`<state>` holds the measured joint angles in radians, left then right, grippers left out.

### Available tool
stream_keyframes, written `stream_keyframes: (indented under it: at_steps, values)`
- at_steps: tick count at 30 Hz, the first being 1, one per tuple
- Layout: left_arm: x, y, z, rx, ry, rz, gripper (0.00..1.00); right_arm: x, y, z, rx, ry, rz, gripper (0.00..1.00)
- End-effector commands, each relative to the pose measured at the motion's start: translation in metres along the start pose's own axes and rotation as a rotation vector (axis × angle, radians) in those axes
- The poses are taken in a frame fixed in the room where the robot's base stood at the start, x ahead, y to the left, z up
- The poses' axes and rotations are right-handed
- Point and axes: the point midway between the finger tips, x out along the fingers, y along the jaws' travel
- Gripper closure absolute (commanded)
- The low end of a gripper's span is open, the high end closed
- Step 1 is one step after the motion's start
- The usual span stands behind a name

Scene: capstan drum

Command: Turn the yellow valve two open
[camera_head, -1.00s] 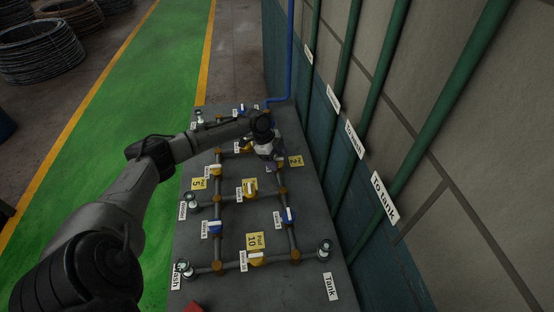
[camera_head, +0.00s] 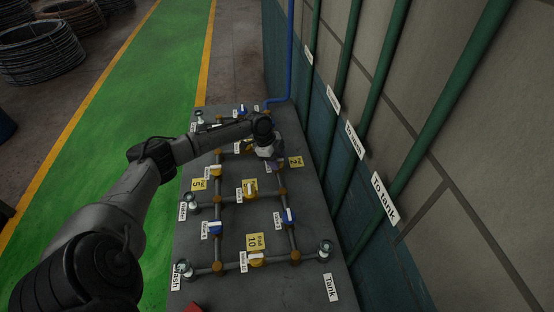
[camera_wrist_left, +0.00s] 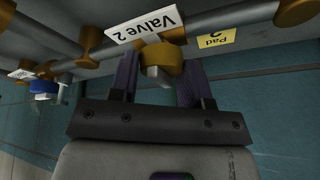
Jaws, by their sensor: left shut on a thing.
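The yellow valve two (camera_wrist_left: 165,56) sits on a pipe just under its white "Valve 2" label (camera_wrist_left: 145,24) in the left wrist view. Its short pale handle (camera_wrist_left: 158,77) points down between the two purple fingers of my left gripper (camera_wrist_left: 158,80). The left gripper is shut on this valve, with one finger on each side. In the head view my left gripper (camera_head: 272,162) reaches down onto the panel beside the yellow "2" pad (camera_head: 296,161) and mostly hides the valve. My right gripper is not in view.
The grey panel (camera_head: 310,225) carries a grid of pipes with several blue and yellow valves, such as a yellow one (camera_head: 256,259) and a blue one (camera_head: 289,215). A wall with green pipes (camera_head: 440,130) stands close on the right. A green walkway (camera_head: 110,90) runs on the left.

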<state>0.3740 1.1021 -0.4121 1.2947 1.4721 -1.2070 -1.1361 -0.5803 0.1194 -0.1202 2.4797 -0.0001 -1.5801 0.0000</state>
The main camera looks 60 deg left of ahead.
Motion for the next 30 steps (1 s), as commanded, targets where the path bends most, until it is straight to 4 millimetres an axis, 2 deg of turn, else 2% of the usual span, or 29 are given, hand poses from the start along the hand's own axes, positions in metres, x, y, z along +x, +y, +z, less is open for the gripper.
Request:
stream_keyframes:
  at_steps: [5,11,30]
  values:
    - [-0.002,0.0,-0.001,-0.017,-0.002,-0.006,0.8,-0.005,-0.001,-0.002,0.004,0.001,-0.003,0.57]
    - [-0.005,0.001,-0.002,-0.1,-0.009,-0.04,0.8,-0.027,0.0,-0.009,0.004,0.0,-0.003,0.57]
    - [-0.006,0.002,-0.005,-0.641,-0.054,-0.264,0.8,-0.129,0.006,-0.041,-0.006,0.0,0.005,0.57]
